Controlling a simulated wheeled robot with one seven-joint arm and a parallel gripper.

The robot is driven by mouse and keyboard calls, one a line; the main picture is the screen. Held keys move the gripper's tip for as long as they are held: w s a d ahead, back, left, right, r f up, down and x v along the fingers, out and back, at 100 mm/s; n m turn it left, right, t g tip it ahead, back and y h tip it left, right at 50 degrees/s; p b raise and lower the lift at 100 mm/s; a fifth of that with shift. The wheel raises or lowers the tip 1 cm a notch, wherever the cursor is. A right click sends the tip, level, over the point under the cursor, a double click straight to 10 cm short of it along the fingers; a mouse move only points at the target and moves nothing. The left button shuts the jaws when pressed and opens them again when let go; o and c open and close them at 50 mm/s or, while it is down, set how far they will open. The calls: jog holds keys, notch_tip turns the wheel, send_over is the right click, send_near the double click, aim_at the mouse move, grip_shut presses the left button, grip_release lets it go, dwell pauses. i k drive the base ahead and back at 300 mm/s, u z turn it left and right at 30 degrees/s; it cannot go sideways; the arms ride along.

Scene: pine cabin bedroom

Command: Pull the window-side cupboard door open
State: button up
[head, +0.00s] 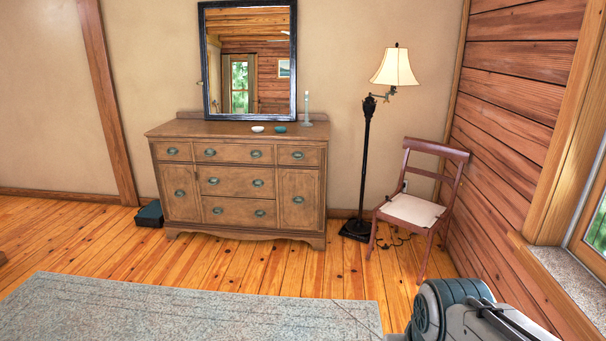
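A wooden dresser (236,170) stands against the far wall, left of centre in the head view. It has drawers across the top and down the middle, and a cupboard door low on each side. The window-side cupboard door (289,215) is the right one, nearer the window (596,225). It looks shut and flush with the front, with an oval greenish pull (298,199) near its middle. The left cupboard door (180,207) also looks shut. Part of my arm shows at the bottom right, well short of the dresser. My gripper is not in view.
A floor lamp (367,160) and a chair (413,210) stand right of the dresser, with a cord on the floor. A dark box (149,214) sits at its left. Bare floorboards and a grey rug (190,312) lie in front. A mirror (248,60) stands on top.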

aim_at(298, 188)
jog(key=u, duration=0.6)
jog(key=i, duration=1.7)
jog(key=u, duration=0.35)
jog(key=i, duration=1.85)
jog(key=z, duration=0.65)
jog(key=i, duration=1.35)
jog(key=z, duration=0.5)
